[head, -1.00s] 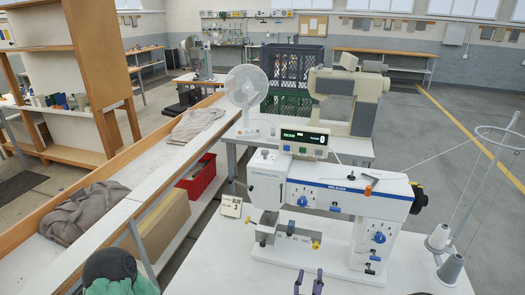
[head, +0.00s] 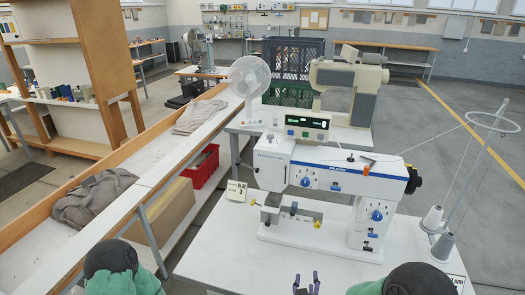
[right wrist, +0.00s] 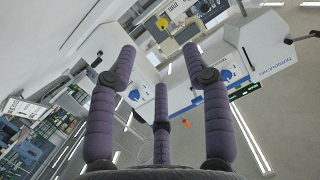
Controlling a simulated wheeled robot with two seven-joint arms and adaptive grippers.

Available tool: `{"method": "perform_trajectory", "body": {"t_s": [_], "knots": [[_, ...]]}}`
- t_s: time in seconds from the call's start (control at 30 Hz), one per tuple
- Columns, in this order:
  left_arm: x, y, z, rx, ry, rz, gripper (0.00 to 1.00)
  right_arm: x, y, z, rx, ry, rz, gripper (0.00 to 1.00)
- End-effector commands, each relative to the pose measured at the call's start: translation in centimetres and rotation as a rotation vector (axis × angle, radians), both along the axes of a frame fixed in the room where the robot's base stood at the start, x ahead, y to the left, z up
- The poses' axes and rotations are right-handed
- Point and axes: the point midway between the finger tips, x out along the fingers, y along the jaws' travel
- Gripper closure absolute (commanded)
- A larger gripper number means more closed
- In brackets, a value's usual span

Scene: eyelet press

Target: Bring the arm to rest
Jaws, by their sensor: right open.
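My right gripper (head: 306,284) shows at the bottom middle of the head view, with only its purple finger ends in the picture. In the right wrist view its purple fingers (right wrist: 163,85) are spread apart with nothing between them. The white eyelet press (head: 330,174) with a blue stripe stands on the white table (head: 225,245), beyond the gripper and apart from it. It also shows, upside down, in the right wrist view (right wrist: 262,45). My left gripper is outside the head view; only a dark and green part of my left arm shows at bottom left.
A thread stand with cones (head: 442,246) stands at the right of the table. A small sign (head: 236,191) is left of the press. A fan (head: 248,78) and another machine (head: 347,92) stand behind. A long shelf bench (head: 150,178) with grey cloth runs along the left.

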Motion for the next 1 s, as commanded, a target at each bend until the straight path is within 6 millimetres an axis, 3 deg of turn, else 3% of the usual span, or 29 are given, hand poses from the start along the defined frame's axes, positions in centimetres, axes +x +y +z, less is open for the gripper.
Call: {"method": "perform_trajectory", "body": {"t_s": [0.27, 0.4, 0.6, 0.8, 1.0], "knots": [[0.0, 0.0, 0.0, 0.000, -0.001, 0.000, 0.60, -1.8, -0.1, -8.7, 0.111, 0.312, 0.073, 0.50], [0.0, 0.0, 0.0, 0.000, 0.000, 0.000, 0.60, -4.7, 0.2, -13.9, 0.197, 0.523, 0.116, 0.50], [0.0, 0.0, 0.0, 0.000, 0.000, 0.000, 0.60, -10.3, 0.8, -19.8, 0.322, 0.810, 0.162, 0.50], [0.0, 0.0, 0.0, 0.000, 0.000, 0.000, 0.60, -16.0, 1.5, -23.2, 0.426, 1.038, 0.197, 0.50], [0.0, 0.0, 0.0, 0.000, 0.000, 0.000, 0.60, -20.6, 2.2, -24.8, 0.504, 1.205, 0.220, 0.50]]}}
